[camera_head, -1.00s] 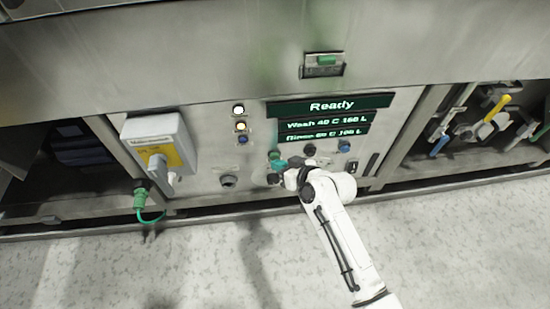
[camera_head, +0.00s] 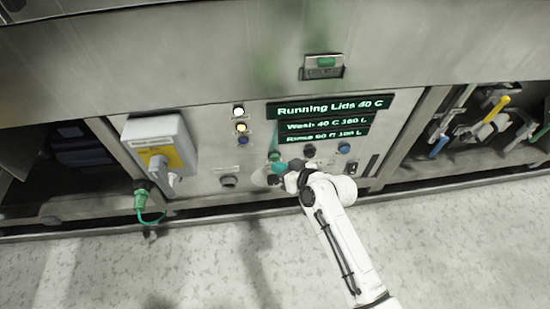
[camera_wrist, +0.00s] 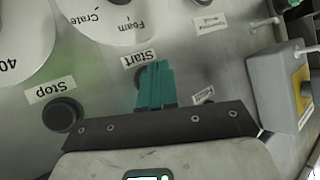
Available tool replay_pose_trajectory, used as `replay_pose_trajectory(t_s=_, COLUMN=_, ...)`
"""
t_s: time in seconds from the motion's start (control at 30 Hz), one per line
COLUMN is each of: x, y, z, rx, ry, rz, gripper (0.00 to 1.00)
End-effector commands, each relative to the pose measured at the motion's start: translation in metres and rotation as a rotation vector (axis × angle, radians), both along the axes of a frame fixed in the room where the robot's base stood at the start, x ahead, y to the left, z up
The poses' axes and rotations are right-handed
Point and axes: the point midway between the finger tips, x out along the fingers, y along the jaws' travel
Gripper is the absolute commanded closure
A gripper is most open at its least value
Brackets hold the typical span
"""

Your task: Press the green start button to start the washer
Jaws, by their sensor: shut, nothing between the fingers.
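The green start button (camera_head: 274,155) is on the washer's control panel, left below the display. My gripper (camera_head: 279,166) is shut and empty, its teal fingers just below the button in the head view. In the wrist view, the fingers (camera_wrist: 155,70) lie over the spot beside the "Start" label (camera_wrist: 138,58) and hide most of what is there. Whether the fingertips touch the button I cannot tell. The display (camera_head: 330,107) reads "Running Lids 40 C", with wash and rinse lines below.
A black "Stop" button (camera_wrist: 62,114) sits near the fingers in the wrist view. A grey switch box (camera_head: 158,145) with a yellow plate is on the panel's left. The floor in front is clear.

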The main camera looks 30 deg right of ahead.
Motion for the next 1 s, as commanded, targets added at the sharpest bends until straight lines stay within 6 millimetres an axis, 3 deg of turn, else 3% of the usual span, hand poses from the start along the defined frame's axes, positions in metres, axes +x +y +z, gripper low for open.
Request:
replay_pose_trajectory(t_s=0.53, x=-0.011, y=0.004, z=0.001, rx=0.0, ry=0.001, rz=0.001, gripper=1.0)
replay_pose_trajectory(t_s=1.0, x=-0.05, y=0.016, z=0.002, rx=-0.001, ry=0.002, rz=0.002, gripper=1.0)
